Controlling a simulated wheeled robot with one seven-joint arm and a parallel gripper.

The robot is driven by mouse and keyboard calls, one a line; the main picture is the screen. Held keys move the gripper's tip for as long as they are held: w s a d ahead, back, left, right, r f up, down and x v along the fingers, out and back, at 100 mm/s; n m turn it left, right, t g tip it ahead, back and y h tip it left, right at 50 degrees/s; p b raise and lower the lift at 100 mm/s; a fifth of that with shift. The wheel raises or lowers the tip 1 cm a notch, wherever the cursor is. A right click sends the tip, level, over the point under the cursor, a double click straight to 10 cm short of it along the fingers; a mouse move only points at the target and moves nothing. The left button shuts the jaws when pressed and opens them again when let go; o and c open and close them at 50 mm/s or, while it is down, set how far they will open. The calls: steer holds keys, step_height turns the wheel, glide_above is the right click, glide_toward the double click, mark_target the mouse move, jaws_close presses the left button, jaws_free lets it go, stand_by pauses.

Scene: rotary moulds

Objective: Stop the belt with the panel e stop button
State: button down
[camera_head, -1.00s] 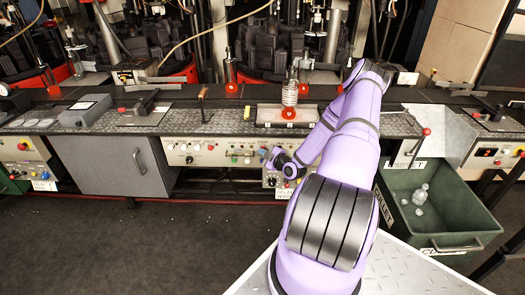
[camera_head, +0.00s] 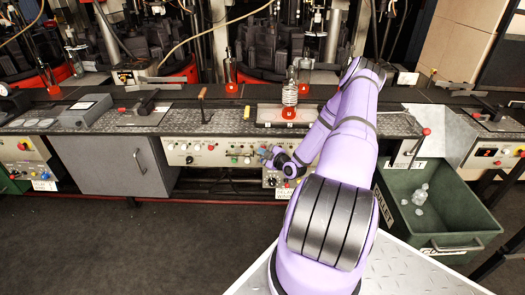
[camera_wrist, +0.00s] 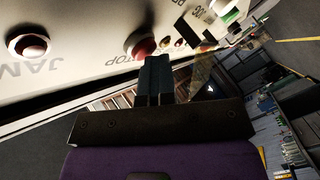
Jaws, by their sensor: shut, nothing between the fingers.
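The control panel (camera_head: 215,153) is a pale strip on the front of the bench, with several small knobs and buttons. In the wrist view a red button (camera_wrist: 140,44) sits on the pale panel face beside lettering that reads "TOP", partly cut off. My gripper (camera_wrist: 154,62) is shut and empty, its dark fingertips just below and right of that button. Whether they touch it I cannot tell. In the head view my gripper (camera_head: 265,155) is at the panel's right part, small and partly hidden by my wrist.
A clear bottle (camera_head: 290,90) stands on the bench above the panel. A green bin (camera_head: 445,215) with clear bottles stands at the right. The floor at the left is clear.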

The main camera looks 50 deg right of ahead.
steer(key=shift+d+r, duration=0.1)
steer(key=shift+r, duration=0.05)
steer(key=s+a, duration=0.4)
steer(key=shift+a, duration=0.35)
stand_by(0.3)
stand_by(0.6)
